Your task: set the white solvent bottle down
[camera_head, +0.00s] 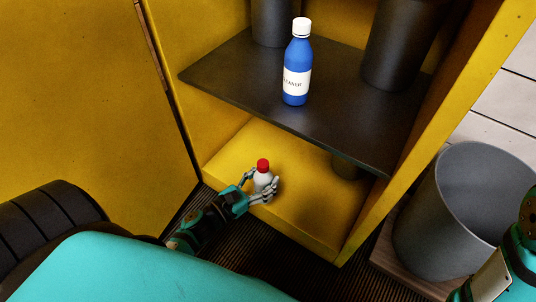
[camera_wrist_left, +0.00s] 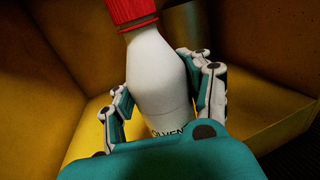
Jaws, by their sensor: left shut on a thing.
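The white solvent bottle (camera_head: 264,181) with a red cap is in the lower compartment of the yellow cabinet, near its front edge. My left gripper (camera_head: 262,190) is shut around its body. In the left wrist view the bottle (camera_wrist_left: 155,75) stands between the two fingers (camera_wrist_left: 165,100), its red cap at the top and part of its label showing. The bottle looks roughly upright. Its base is hidden, so I cannot tell whether it touches the cabinet floor (camera_head: 300,205). My right gripper is not in view.
A dark shelf (camera_head: 230,80) is above the compartment, with a blue cleaner bottle (camera_head: 297,75) and dark cylinders (camera_head: 400,45) on it. A yellow door (camera_head: 75,100) stands at the left. A grey bin (camera_head: 460,215) stands at the right.

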